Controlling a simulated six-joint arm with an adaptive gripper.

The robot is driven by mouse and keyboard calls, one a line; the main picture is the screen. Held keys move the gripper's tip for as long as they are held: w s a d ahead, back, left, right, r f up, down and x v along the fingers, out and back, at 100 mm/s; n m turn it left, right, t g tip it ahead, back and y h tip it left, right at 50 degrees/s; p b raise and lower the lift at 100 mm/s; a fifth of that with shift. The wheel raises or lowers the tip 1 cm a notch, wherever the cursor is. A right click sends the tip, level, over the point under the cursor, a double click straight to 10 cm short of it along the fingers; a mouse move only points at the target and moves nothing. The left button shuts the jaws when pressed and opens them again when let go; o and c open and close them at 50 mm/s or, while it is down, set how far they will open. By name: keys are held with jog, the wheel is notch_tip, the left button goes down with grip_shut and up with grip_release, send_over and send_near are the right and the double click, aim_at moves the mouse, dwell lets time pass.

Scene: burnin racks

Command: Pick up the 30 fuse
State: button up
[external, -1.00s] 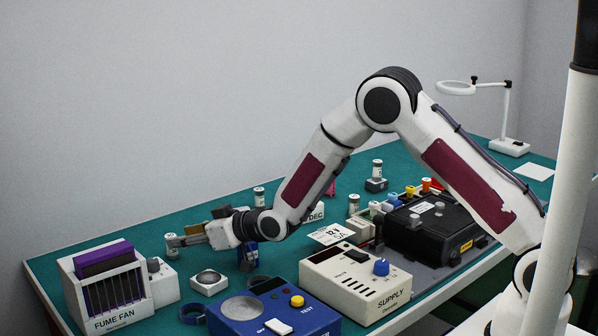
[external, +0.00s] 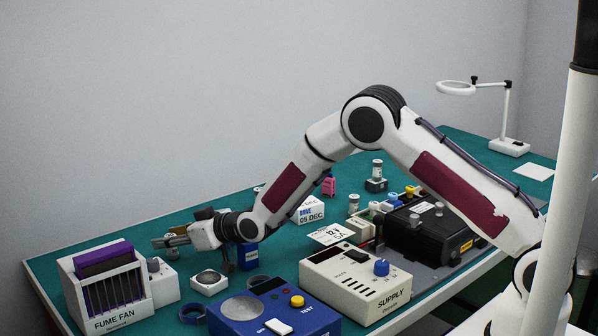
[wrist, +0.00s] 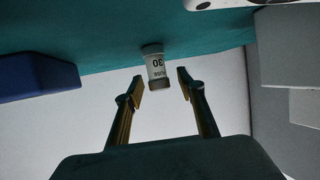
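The 30 fuse (wrist: 155,68) is a small white cylinder with grey ends and the printed "30" upside down in the wrist view. It stands on the green table, just ahead of my fingertips and roughly centred between them. My gripper (wrist: 160,84) is open, one finger to each side, with nothing held. I cannot tell whether either finger touches the fuse. In the external view my gripper (external: 166,242) is low over the table's far left part, behind the fume fan box. The fuse is not clearly visible there.
The fume fan box (external: 112,311) stands in front of my gripper, with a small white dish block (external: 209,283) to its right. A blue tester (external: 252,322), a supply box (external: 345,295) and a black case (external: 430,235) line the front. Other fuses (external: 377,168) stand farther right.

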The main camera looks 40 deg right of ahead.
aim_at(170, 236)
dwell(0.4)
grip_shut()
jog(key=shift+r, duration=0.15)
jog(key=shift+r, duration=4.9)
